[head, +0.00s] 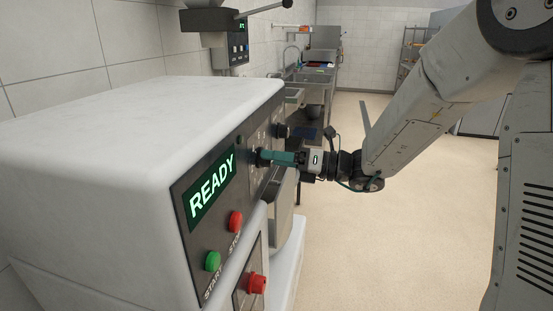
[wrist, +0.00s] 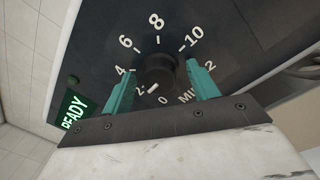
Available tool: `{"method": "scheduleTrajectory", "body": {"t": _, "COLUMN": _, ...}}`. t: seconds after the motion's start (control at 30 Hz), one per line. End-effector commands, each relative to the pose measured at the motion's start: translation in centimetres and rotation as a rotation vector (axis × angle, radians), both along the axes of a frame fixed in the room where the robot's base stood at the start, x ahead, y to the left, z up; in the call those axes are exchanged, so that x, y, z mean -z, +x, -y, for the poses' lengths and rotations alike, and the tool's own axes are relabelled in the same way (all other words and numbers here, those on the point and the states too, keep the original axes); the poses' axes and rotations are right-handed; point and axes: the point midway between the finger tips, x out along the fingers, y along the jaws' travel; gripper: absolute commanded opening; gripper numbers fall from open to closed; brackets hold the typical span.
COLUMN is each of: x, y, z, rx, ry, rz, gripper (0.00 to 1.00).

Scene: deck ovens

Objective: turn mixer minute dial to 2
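The mixer minute dial is a round black knob (wrist: 157,70) on a dark panel, ringed by white numbers from 0 through 10 and beyond. A white mark at its lower left edge lies between the 0 and the 2; I cannot tell its exact setting. My gripper (wrist: 160,67) is open, with one teal finger on each side of the knob and gaps visible on both sides. In the head view my gripper (head: 264,156) reaches the panel from the right and largely hides the dial.
The white mixer housing (head: 130,130) fills the left. Its panel has a READY display (head: 211,190), a green start button (head: 212,261) and a red stop button (head: 236,221). Another black knob (head: 282,131) sits beyond my gripper. Open floor (head: 400,230) lies to the right.

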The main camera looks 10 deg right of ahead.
Motion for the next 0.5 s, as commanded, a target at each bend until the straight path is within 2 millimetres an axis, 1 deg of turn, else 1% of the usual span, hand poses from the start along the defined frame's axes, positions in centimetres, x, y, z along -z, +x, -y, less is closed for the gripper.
{"method": "scheduleTrajectory", "body": {"t": 0.27, "x": 0.0, "y": -0.1, "z": 0.3, "rx": 0.0, "ry": 0.0, "rz": 0.0, "gripper": 0.59}}
{"method": "scheduleTrajectory", "body": {"t": 0.37, "x": 0.1, "y": -0.4, "z": 1.3, "rx": 0.001, "ry": 0.0, "rz": 0.001, "gripper": 0.59}}
{"method": "scheduleTrajectory", "body": {"t": 0.5, "x": 0.2, "y": -1.2, "z": 3.7, "rx": 0.004, "ry": 0.0, "rz": 0.0, "gripper": 0.59}}
